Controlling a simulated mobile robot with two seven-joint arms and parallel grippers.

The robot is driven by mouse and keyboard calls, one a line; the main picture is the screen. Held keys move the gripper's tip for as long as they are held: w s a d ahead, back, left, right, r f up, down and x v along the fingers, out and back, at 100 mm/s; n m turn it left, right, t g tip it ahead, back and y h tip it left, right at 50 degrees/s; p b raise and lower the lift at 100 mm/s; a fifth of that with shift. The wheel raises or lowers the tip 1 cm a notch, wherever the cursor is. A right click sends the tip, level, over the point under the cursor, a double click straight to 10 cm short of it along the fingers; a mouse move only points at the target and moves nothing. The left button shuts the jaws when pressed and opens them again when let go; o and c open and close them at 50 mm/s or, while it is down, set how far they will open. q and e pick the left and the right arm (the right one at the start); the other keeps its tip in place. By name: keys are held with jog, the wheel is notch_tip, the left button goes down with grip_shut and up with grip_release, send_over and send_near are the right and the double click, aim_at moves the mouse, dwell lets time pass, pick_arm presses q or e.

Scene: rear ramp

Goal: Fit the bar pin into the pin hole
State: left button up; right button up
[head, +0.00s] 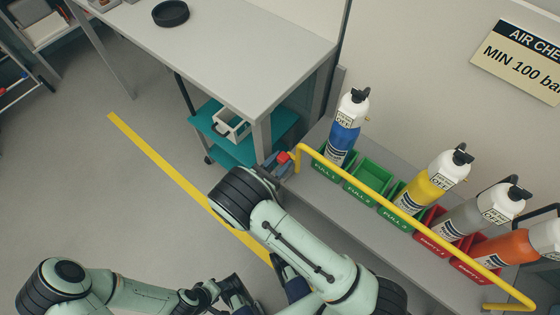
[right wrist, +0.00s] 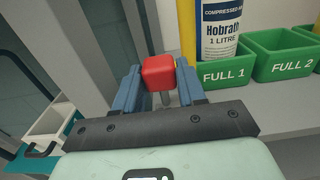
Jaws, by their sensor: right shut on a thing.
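The bar pin has a red block head (right wrist: 159,73) and a short grey shank under it. My right gripper (right wrist: 160,88) is shut on the head between its blue fingers. In the head view the red head (head: 284,157) and right gripper (head: 279,162) are beside the left end of the yellow bar (head: 345,177). In the right wrist view the bar's yellow post (right wrist: 187,30) stands just behind the pin. I cannot make out the pin hole. My left gripper (head: 262,292) is low in the head view, partly out of frame; its jaw opening is unclear.
Bottles stand in green and red bins (head: 368,174) behind the bar; the FULL 2 bin is empty. A grey table (head: 240,50) with a black dish (head: 171,13) stands at the back. A teal cart (head: 215,128) is below it. The floor on the left is clear.

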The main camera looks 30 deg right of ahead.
aim_at(280, 167)
jog(key=shift+f+b, duration=0.85)
jog(key=shift+f, duration=0.5)
jog(key=shift+f, duration=0.25)
jog(key=shift+f+b, duration=0.6)
jog(key=shift+f, duration=0.1)
jog(key=shift+f, duration=0.2)
jog(key=o, duration=1.1)
jog(key=shift+o, duration=0.2)
